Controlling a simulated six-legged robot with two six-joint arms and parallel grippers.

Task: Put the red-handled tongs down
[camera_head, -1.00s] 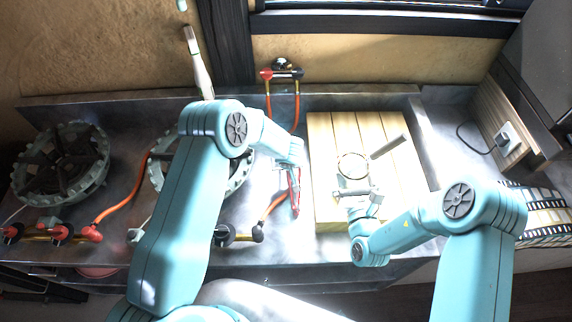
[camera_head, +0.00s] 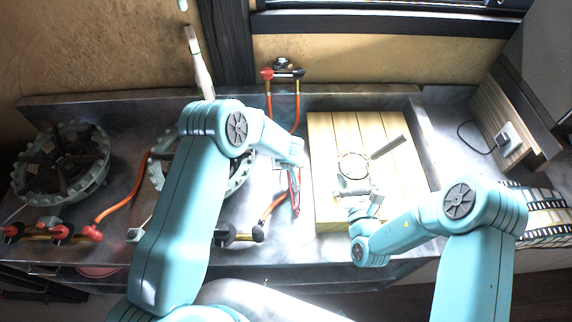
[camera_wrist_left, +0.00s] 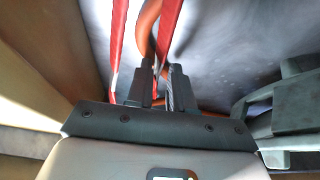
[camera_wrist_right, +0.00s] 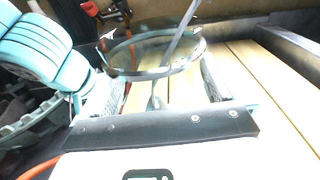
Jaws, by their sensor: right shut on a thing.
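The red-handled tongs (camera_head: 295,190) are at my left gripper (camera_head: 287,166), over the steel counter just left of the wooden board. In the left wrist view, two red strips of the tongs (camera_wrist_left: 118,40) run up past the fingers, spread apart. My left gripper (camera_wrist_left: 164,88) has its fingers close together with a narrow gap. Whether they grip a strip is unclear, as is whether the tongs touch the counter. My right gripper (camera_head: 357,191) is shut on a round-rimmed utensil (camera_wrist_right: 195,52), perhaps a strainer, over the board.
The slatted wooden board (camera_head: 322,135) covers the counter's middle. Two burners (camera_head: 62,165) stand at left, with orange hoses and red-knobbed valves (camera_head: 92,233). A pale bottle-like object (camera_head: 202,75) stands behind. A socket with a cable (camera_head: 508,138) is at right.

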